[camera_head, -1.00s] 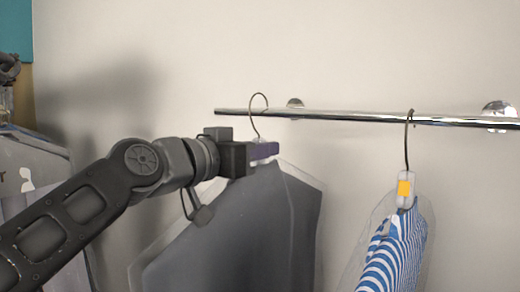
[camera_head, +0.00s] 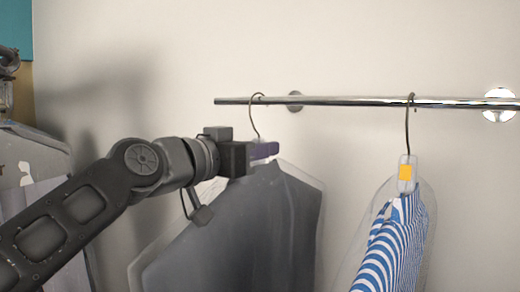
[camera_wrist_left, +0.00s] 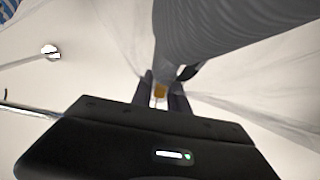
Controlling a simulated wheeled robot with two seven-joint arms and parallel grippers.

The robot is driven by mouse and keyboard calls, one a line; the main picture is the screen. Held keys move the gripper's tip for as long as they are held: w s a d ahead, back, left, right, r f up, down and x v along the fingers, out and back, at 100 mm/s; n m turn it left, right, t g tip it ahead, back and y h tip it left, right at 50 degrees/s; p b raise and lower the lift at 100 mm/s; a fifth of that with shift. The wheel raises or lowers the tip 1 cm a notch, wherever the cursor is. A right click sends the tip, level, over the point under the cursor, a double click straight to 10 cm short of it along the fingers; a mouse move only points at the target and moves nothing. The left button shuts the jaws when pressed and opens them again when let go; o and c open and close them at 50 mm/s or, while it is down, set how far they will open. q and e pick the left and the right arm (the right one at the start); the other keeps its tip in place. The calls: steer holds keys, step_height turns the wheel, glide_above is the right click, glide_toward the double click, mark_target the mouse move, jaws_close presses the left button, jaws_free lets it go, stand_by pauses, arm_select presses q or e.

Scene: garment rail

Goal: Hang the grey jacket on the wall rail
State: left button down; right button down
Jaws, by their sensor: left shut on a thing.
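The grey jacket (camera_head: 245,235) is in a clear cover and hangs from a hanger below my left gripper (camera_head: 268,150). That gripper is shut on the hanger's neck, just under its wire hook (camera_head: 256,118). The chrome wall rail (camera_head: 340,101) runs across the wall. The top of the hook is at the rail's height near its left end and looks to be over it; contact is unclear. In the left wrist view, the gripper fingers (camera_wrist_left: 164,92) close on the hanger beside the grey jacket (camera_wrist_left: 225,25). My right gripper is not in view.
A blue-and-white striped garment (camera_head: 395,245) with an orange-yellow tag hangs on the rail to the right, clear of the jacket. Other covered garments (camera_head: 30,165) hang at the far left.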

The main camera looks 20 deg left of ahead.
arm_select(q)
steer(key=shift+r, duration=0.2)
steer(key=c, duration=1.4)
jaws_free()
steer(key=shift+s, duration=0.1)
steer(key=shift+o, duration=1)
steer(key=shift+f, duration=0.3)
steer(key=shift+s, duration=0.15)
steer(key=b+v, duration=0.3)
steer(key=v, duration=0.3)
steer(key=shift+s+a+r, duration=0.1)
steer(key=shift+s+a, duration=0.05)
steer(key=shift+s, duration=0.1)
steer(key=shift+s+a+r, duration=0.1)
steer(key=shift+s+a, duration=0.05)
steer(key=shift+s, duration=0.3)
